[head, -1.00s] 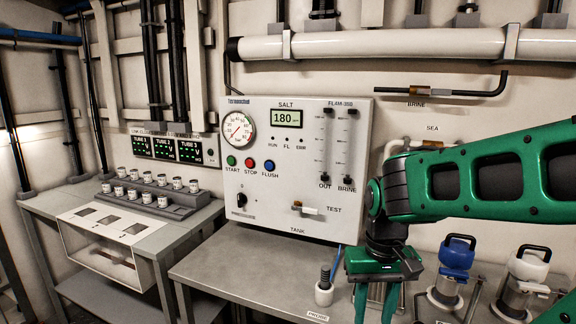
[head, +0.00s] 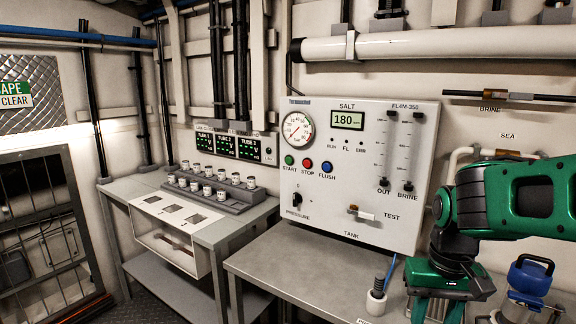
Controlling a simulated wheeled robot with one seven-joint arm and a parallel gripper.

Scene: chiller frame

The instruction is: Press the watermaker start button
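The watermaker panel (head: 420,160) is a white box on the wall above the grey bench. Its green START button (head: 289,160) is at the left of a row, beside the red STOP button (head: 307,163) and the blue FLUSH button (head: 327,167). The display (head: 348,120) reads 180. My green gripper (head: 437,314) points down at the lower right, below and to the right of the panel, well apart from the button. Its two fingers show apart at the bottom edge, with their tips cut off by the frame.
A probe in a white holder (head: 376,300) stands on the bench (head: 290,268) left of my gripper. A blue-topped canister (head: 529,277) stands to its right. A side table (head: 213,233) carries a rack of small cups (head: 237,205). The bench in front of the panel is mostly clear.

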